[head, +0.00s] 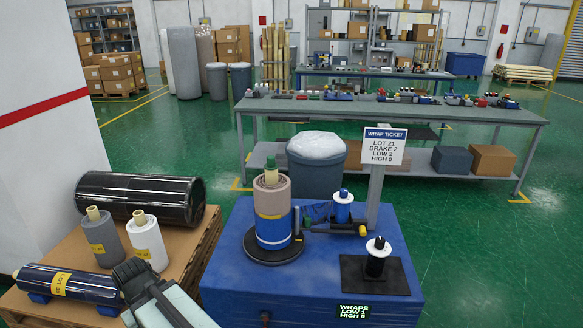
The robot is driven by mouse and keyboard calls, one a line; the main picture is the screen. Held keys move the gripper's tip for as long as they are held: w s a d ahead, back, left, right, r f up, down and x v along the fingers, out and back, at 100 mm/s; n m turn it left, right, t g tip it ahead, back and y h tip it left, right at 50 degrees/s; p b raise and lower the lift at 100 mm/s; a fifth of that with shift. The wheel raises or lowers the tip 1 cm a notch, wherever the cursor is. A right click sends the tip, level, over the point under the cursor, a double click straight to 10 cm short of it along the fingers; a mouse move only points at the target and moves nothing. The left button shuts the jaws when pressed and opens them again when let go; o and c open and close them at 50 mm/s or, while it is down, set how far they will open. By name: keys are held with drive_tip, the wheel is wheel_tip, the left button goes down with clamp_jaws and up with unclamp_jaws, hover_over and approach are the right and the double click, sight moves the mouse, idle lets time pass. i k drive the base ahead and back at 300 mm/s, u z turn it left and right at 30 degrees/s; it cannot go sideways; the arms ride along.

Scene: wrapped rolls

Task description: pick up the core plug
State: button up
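The roll is tan above and blue below, with a yellow band, and stands on a dark round turntable (260,252) on the blue machine (225,275). How deep the green piece sits is too small to tell. My gripper (135,272) is at the bottom left, in front of the pallet rolls, well apart from the green piece. Its fingers cannot be made out, so neither their opening nor any hold shows.
A sign post (375,190), a blue-and-white spool (343,206) and a black spool (377,260) stand right of the roll. A pallet (190,255) at left holds a large black roll (140,197) and several smaller rolls. A grey bin (316,175) stands behind the machine.

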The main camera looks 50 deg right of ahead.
sight(271, 165)
drive_tip(key=z, duration=0.1)
drive_tip(key=i, duration=1)
drive_tip(key=u, duration=0.05)
